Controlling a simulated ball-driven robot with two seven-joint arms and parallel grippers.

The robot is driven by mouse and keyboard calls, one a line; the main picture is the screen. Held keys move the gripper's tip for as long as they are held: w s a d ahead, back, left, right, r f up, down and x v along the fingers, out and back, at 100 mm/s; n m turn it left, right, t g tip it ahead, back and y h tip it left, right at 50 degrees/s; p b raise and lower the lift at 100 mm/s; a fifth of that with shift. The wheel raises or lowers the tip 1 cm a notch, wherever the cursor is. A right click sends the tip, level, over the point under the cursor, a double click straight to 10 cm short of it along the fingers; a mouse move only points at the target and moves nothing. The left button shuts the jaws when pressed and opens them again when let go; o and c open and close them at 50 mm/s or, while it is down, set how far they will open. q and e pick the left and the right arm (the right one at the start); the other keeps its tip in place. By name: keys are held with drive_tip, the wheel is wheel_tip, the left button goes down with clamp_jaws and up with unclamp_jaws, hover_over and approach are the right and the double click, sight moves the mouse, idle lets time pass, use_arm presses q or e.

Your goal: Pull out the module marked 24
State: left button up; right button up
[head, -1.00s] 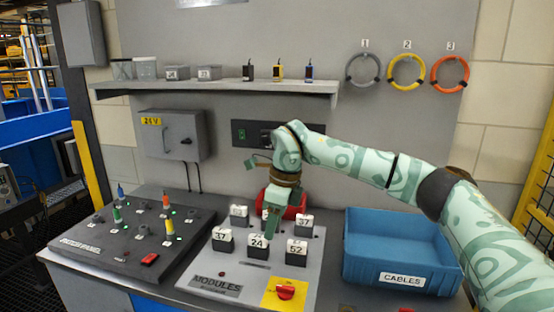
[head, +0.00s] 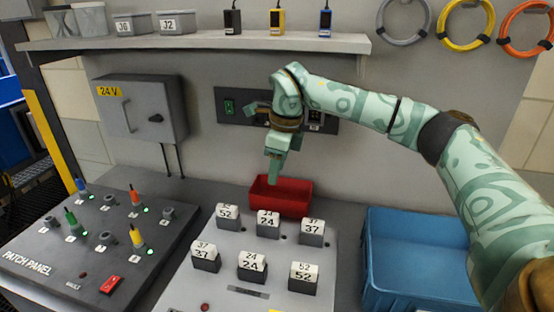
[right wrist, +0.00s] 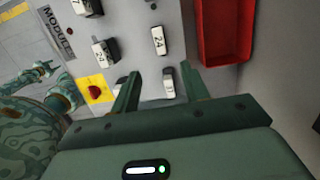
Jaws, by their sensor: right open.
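Two modules marked 24 stand in the grey module panel (head: 183,290). One is in the middle of the back row (head: 268,224), the other in the middle of the front row (head: 252,266). Both are grey with white tops. Both also show in the right wrist view, the back one (right wrist: 158,40) and the front one (right wrist: 104,52). My right gripper (head: 273,183) is open and empty, pointing down above the panel's back edge in front of the red bin. In the right wrist view its fingers (right wrist: 158,90) are apart, with another module showing between them.
Modules marked 52 (head: 228,217) and 37 (head: 312,233) flank the back 24; 37 (head: 206,256) and 52 (head: 303,277) flank the front one. The red bin (head: 282,197) stands just behind. A blue crate (head: 412,225) is at right, the patch panel (head: 95,240) at left.

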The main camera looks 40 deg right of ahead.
sight(269, 213)
drive_tip(key=f+b, duration=0.1)
drive_tip(key=f, duration=0.4)
drive_tip(key=w+a+f+b, duration=0.1)
drive_tip(key=f, duration=0.4)
drive_tip(key=f+b, duration=0.1)
drive_tip(key=f, duration=0.3)
drive_tip(key=shift+w+a+f+b, duration=0.25)
drive_tip(key=shift+w+f+b, duration=0.05)
drive_tip(key=shift+f, duration=0.45)
drive_tip(key=shift+c, duration=0.3)
drive_tip(key=c, duration=0.9)
drive_tip(key=o, duration=1)
drive_tip(key=shift+c, duration=0.2)
drive_tip(key=shift+r, duration=0.1)
